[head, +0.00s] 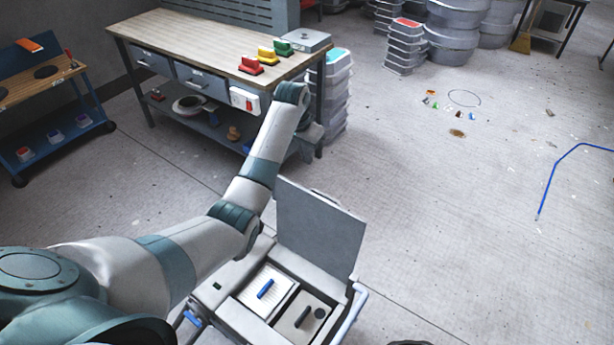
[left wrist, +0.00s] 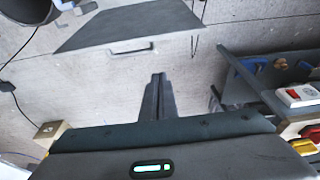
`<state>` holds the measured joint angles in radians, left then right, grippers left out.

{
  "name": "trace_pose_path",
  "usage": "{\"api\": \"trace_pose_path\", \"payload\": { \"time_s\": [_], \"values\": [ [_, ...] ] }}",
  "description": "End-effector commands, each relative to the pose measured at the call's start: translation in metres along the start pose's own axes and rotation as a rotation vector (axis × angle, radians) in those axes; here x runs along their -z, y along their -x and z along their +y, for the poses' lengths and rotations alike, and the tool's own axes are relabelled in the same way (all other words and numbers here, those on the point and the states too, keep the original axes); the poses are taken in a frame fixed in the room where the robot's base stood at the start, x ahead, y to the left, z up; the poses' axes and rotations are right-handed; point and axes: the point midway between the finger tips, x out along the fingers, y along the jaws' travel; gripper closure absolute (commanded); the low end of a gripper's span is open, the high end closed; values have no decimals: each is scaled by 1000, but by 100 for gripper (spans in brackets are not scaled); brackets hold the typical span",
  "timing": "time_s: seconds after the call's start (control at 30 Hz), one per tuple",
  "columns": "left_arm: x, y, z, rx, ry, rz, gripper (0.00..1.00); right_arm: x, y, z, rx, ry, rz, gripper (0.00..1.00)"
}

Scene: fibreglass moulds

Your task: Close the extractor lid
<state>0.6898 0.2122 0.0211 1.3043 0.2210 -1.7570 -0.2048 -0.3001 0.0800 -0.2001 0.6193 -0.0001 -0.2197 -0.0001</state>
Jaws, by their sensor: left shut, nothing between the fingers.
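The extractor (head: 230,296) stands low in front of me with its grey lid (head: 320,228) raised, standing nearly upright and leaning back. Inside are a pale panel with a blue handle (head: 265,289) and a grey panel with a dark handle (head: 302,317). My left arm passes left of the lid, and its gripper (head: 309,148) is beyond the lid near the workbench. In the left wrist view, my gripper (left wrist: 158,80) is shut and empty, apart from the lid (left wrist: 130,22), whose handle (left wrist: 129,49) shows. My right gripper is not seen.
A wooden workbench (head: 190,45) stands close to my left gripper, with red, yellow and green blocks on top and a red switch (head: 245,100) on its front. Stacked grey boxes (head: 337,95) stand at its right end. The floor to the right is mostly free.

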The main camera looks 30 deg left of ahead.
Motion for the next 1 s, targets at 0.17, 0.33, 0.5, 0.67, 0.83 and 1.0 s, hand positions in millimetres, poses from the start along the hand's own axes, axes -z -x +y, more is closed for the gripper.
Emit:
{"api": "trace_pose_path", "payload": {
  "time_s": [0.17,0.33,0.5,0.67,0.83,1.0],
  "values": [
    [0,-1,0,0,0,0,100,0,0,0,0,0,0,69],
    [0,-6,0,-1,0,-1,100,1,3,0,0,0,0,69],
    [0,-22,1,-2,0,-2,100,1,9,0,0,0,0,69],
    [0,-43,0,-1,1,-3,100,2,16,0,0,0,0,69],
    [0,-67,0,-1,1,-2,100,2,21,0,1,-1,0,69],
    [1,-85,0,-1,0,-1,100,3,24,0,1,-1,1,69]
  ]
}}
